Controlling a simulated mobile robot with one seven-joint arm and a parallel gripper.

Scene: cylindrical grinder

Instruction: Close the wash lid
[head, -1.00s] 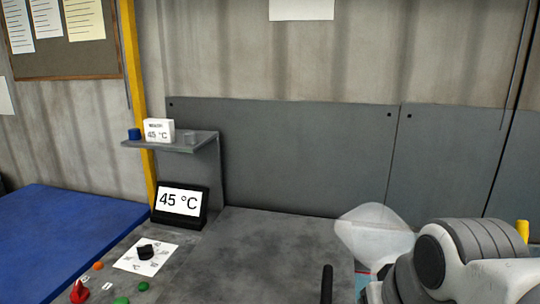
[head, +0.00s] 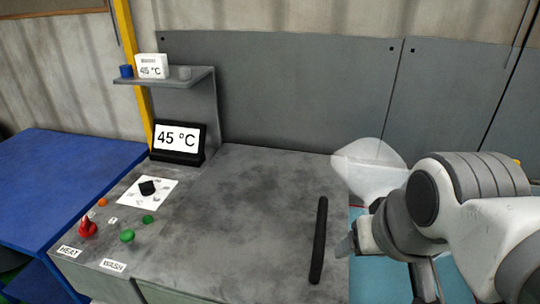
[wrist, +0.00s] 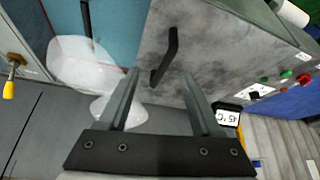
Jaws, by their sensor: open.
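The wash lid (head: 255,215) is a flat, mottled grey panel on the machine top; it also fills the middle of the wrist view (wrist: 222,45). A black bar handle (head: 318,240) stands along its right edge, and it shows in the wrist view (wrist: 172,50) too. Right of that edge, a teal basin (head: 372,270) lies uncovered. My gripper (wrist: 158,78) is open and empty. In the wrist view the handle appears between and beyond its two fingers, with no contact visible. In the head view my arm reaches in from the right, right of the handle.
A translucent pale object (head: 368,165) stands at the basin's back, near my arm. At left are buttons, a red knob (head: 87,228) and a black 45 °C display (head: 178,142). A shelf (head: 165,78) hangs behind. A blue table (head: 65,185) adjoins the left.

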